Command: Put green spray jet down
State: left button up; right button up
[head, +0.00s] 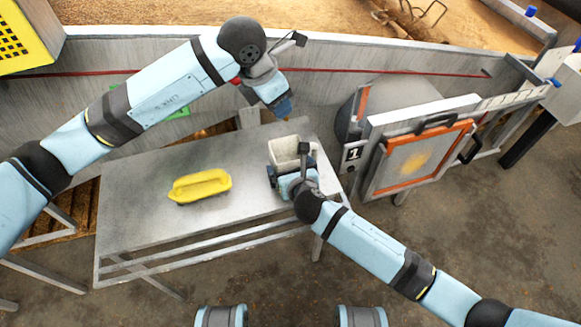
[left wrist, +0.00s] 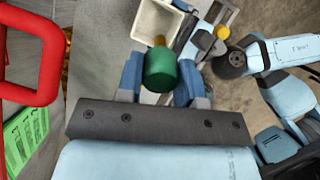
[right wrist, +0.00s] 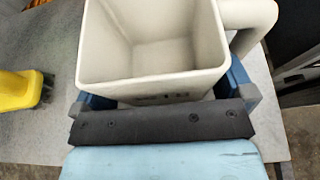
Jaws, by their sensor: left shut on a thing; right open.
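The green spray jet (left wrist: 160,72) is a short green cylinder with a brownish tip, between the blue fingers of my left gripper (left wrist: 160,85). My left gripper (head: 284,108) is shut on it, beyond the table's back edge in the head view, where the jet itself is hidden. A beige square container (head: 290,152) with a side handle, seen in the right wrist view (right wrist: 155,60), is at the table's right end. My right gripper (head: 290,185) is open, with its fingers at either side of the container. The container looks empty.
A yellow-handled brush (head: 200,186) lies mid-table on the grey metal table (head: 135,215). The table's left part is clear. A grey machine with an orange-framed door (head: 415,160) stands right. A red handle (left wrist: 50,50) and a green panel (left wrist: 25,140) show in the left wrist view.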

jog(key=c, duration=0.7)
pick_arm(q)
jog(key=m, duration=0.1)
jog(key=d+m+g, duration=0.1)
jog(key=m, duration=0.1)
jog(key=shift+w+d+f+m, duration=0.25)
jog(key=shift+f+m, duration=0.1)
jog(key=shift+m, duration=0.05)
jog(key=d+m+g+y, duration=0.1)
jog(key=m+y, duration=0.1)
jog(key=m, duration=0.2)
jog(key=m+y, duration=0.1)
jog(key=m, duration=0.6)
send_near(296, 135)
jog(key=s+f, duration=0.2)
jog(key=f, duration=0.1)
jog(key=s+f, duration=0.1)
jog(key=f, duration=0.1)
jog(key=shift+s+d+f, duration=0.1)
jog(key=shift+s+f, duration=0.1)
jog(key=shift+s, duration=0.2)
